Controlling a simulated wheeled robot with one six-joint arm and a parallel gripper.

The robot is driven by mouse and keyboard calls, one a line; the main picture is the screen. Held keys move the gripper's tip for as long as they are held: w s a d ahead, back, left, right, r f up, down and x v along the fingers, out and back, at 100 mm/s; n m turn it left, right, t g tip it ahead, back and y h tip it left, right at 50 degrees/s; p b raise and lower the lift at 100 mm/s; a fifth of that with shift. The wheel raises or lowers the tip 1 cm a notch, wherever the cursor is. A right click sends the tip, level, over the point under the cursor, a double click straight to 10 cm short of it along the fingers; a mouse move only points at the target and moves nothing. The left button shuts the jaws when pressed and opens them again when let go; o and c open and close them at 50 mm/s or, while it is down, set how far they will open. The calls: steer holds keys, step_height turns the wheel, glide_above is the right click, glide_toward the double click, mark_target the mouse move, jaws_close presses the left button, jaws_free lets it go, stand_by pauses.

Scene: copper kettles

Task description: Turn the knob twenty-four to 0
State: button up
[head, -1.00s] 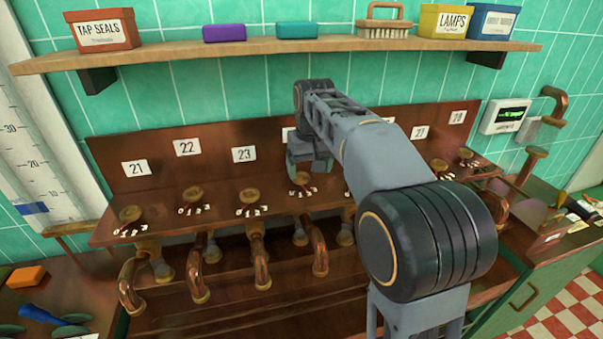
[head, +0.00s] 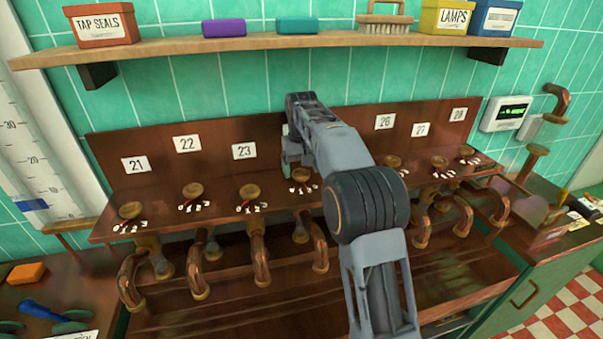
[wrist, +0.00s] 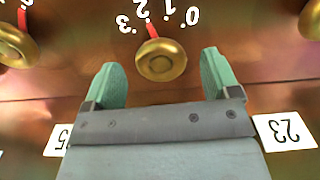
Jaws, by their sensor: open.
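Knob twenty-four is a round brass knob (wrist: 161,60) with a red pointer and the digits 0 to 3 beside it. In the wrist view, upside down, the pointer is toward the 2. The knob lies between the open fingertips of my gripper (wrist: 162,75), with space on both sides; I see no contact. In the head view my gripper (head: 297,158) is over the back of this knob (head: 304,174). The number 24 label is hidden behind my arm; labels 25 (wrist: 58,140) and 23 (wrist: 284,131) flank it in the wrist view.
Knob 23 (head: 250,192) stands to the left in the head view. Several more knobs line the copper shelf, with curved pipes (head: 260,255) below. A wooden shelf (head: 270,50) with boxes runs above my arm. My arm covers part of the panel right of knob twenty-four.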

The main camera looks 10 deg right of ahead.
steer(key=shift+f, duration=0.7)
steer(key=c, duration=0.9)
